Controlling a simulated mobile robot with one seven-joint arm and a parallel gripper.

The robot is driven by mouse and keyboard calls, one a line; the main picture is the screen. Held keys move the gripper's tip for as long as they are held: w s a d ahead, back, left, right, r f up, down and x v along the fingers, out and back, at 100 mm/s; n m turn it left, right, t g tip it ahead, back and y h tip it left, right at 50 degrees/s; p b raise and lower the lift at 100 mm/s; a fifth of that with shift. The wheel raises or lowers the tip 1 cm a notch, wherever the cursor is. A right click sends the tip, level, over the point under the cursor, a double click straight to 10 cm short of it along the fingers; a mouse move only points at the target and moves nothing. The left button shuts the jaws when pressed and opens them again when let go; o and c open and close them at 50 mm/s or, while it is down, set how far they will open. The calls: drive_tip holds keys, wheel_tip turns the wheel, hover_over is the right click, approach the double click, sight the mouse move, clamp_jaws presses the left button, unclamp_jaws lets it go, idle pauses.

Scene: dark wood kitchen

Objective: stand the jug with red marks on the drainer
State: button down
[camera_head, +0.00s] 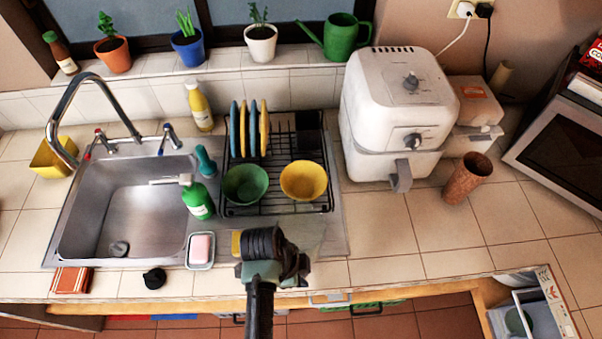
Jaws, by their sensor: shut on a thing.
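My gripper (268,250) is in front of the sink unit, at the front of the drainer, seen from behind and above. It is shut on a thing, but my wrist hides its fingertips. A faint clear shape (308,238) shows just right of my gripper, over the steel edge; it may be the glass jug, and I cannot make out red marks. The black wire drainer (288,208) stands beyond my gripper. It holds several blue and yellow plates (250,128) upright at the back left, and a green bowl (245,184) and a yellow bowl (304,181) in front.
The steel sink (130,215) is left, with a green soap bottle (198,198) and soap dish (201,250) near the drainer. A white air fryer (400,110) stands close on the right, with a brown cup (467,178).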

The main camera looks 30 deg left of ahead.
drive_tip(key=shift+a+x, duration=0.25)
drive_tip(key=shift+x, duration=0.8)
drive_tip(key=shift+f, duration=0.1)
drive_tip(key=c, duration=0.9)
unclamp_jaws()
drive_tip(key=shift+s, duration=0.1)
